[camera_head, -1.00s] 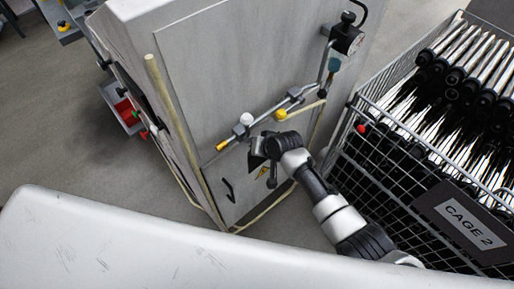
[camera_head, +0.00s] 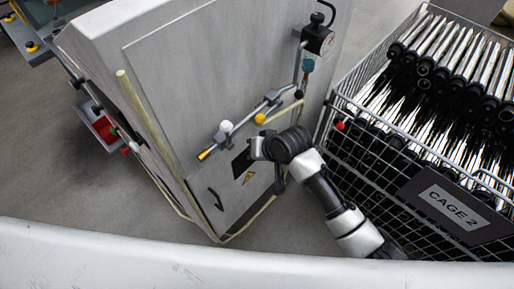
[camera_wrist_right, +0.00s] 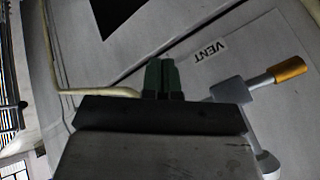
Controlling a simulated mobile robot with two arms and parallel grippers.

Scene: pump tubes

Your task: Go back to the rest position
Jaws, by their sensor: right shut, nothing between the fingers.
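My right arm reaches in from the lower right in the head view. Its wrist end (camera_head: 258,149) is in front of the grey cabinet (camera_head: 178,75), just below the pipe with white and yellow knobs. In the right wrist view my right gripper (camera_wrist_right: 162,78) has its two dark green fingers together with nothing between them. The cabinet panel with a VENT label (camera_wrist_right: 211,50) is behind them; I cannot tell the gap. My left gripper is not in view.
A wire cage (camera_head: 388,128) of black and silver tubes stands close right of my arm. A pale curved surface crosses the bottom.

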